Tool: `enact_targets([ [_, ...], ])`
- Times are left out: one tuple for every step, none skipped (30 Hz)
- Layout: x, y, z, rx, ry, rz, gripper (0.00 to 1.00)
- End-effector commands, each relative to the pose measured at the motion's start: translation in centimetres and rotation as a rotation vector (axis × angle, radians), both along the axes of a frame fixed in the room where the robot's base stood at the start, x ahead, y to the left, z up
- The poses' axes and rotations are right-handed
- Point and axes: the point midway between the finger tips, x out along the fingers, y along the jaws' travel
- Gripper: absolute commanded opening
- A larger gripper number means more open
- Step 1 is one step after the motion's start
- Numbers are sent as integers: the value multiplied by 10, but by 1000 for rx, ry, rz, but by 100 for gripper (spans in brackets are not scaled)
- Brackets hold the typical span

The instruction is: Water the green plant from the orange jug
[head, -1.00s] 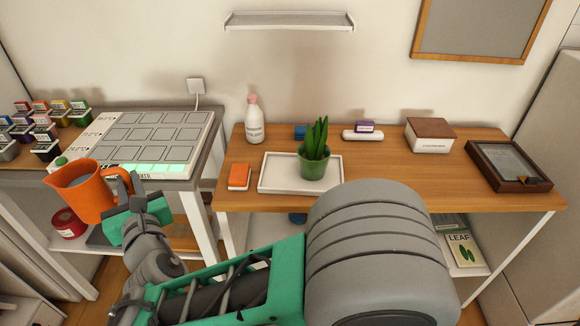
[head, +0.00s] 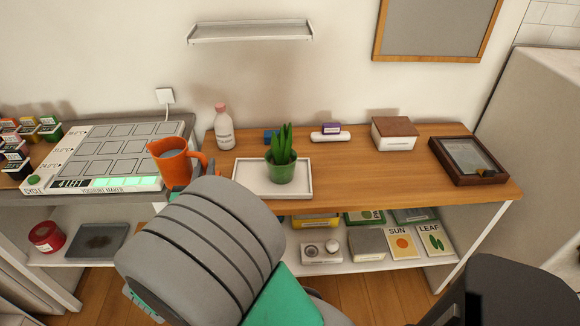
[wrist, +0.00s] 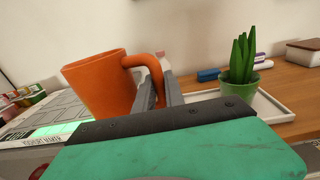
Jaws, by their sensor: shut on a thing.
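The orange jug (head: 174,162) is upright in the head view, in front of the left edge of the wooden table; a greyish surface shows inside it. In the wrist view the jug (wrist: 100,84) is at left, with my gripper (wrist: 159,92) shut on its handle. In the head view my arm hides most of the gripper. The green plant (head: 282,145) stands in a green pot (head: 281,171) on a white tray (head: 243,178), to the right of the jug and apart from it. The plant (wrist: 242,58) also shows at right in the wrist view.
A white bottle (head: 223,130) stands behind the jug. A blue item (head: 271,137), a white item (head: 328,137), a wooden-lidded box (head: 394,136) and a dark framed case (head: 468,160) sit on the table (head: 370,186). The yogurt maker (head: 105,155) is at left. A wall shelf (head: 250,34) hangs above.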

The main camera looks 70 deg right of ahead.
Motion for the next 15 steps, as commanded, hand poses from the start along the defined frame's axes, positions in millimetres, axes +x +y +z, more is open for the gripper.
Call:
enact_targets([
  [-29, -24, 4, -2, 3, -82, 0],
  [-45, -35, 3, -3, 4, -127, 0],
  [-68, -50, 1, -2, 3, -186, 0],
  [-86, -59, 1, -3, 4, -232, 0],
  [-104, -68, 0, -4, 4, -276, 0],
  [-129, -78, -1, -4, 4, -333, 0],
  [-147, -85, -1, -5, 4, -376, 0],
  [-166, -90, -2, -5, 5, -418, 0],
  [-190, -96, -3, -5, 6, -471, 0],
  [-206, -99, -3, -5, 5, -509, 0],
  [-222, -101, -4, -5, 5, -542, 0],
  [-240, -103, -5, -6, 6, -582, 0],
  [-252, -103, -5, -6, 6, -608, 0],
  [-262, -104, -6, -6, 5, -630, 0],
  [-274, -104, -7, -6, 5, -654, 0],
])
